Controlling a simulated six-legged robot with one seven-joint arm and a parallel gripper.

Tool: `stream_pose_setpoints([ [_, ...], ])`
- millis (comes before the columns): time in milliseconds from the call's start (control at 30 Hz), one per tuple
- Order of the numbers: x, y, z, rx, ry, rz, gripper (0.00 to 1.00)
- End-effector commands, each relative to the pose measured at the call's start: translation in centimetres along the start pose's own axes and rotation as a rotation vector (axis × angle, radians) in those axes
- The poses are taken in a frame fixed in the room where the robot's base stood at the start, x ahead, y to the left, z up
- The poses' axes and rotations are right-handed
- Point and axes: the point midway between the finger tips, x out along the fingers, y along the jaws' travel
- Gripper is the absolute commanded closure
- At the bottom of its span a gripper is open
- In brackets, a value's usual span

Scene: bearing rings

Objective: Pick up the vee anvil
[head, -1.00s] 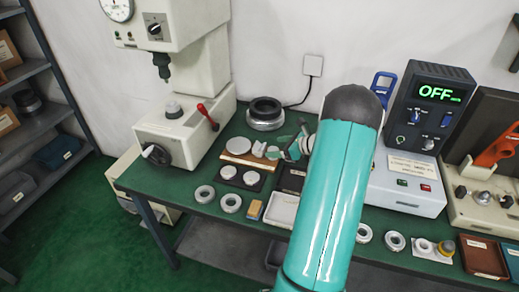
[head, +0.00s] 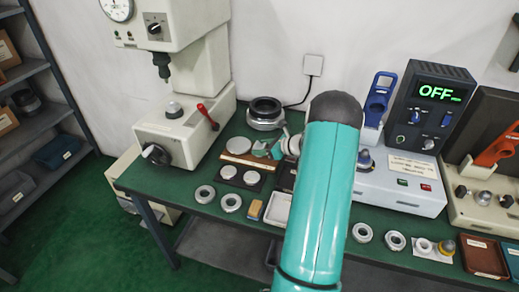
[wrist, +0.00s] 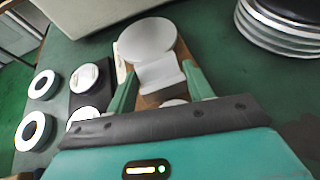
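The vee anvil (wrist: 160,77) is a pale grey block with a hollowed top, seen in the wrist view on a brown wooden board, just in front of a large round pale disc (wrist: 147,40). My gripper (wrist: 160,85) is open, with one green finger on each side of the vee anvil. Whether the fingers touch it I cannot tell. In the head view my gripper (head: 269,150) is low over the right part of the wooden board (head: 232,157), and it largely hides the anvil there. Another pale disc (wrist: 174,103) is partly hidden behind my gripper's body.
A black tray (head: 252,187) with two pale discs lies in front of the board. Bearing rings (head: 204,194) lie near the table's front edge. A thick dark-topped ring (head: 265,113) stands behind. The press (head: 175,130) is left, and the control box (head: 405,185) is right.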

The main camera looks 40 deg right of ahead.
Motion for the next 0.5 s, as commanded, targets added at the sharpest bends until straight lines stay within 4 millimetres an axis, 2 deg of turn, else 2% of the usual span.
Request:
stream_pose_setpoints([
  [33,-0.01,0.01,0.0,0.0,0.0,0.0,0.61],
  [200,-0.01,0.01,-0.01,0.0,0.0,0.0,0.91],
  [500,-0.11,-0.02,0.27,-0.001,-0.001,0.0,0.91],
])
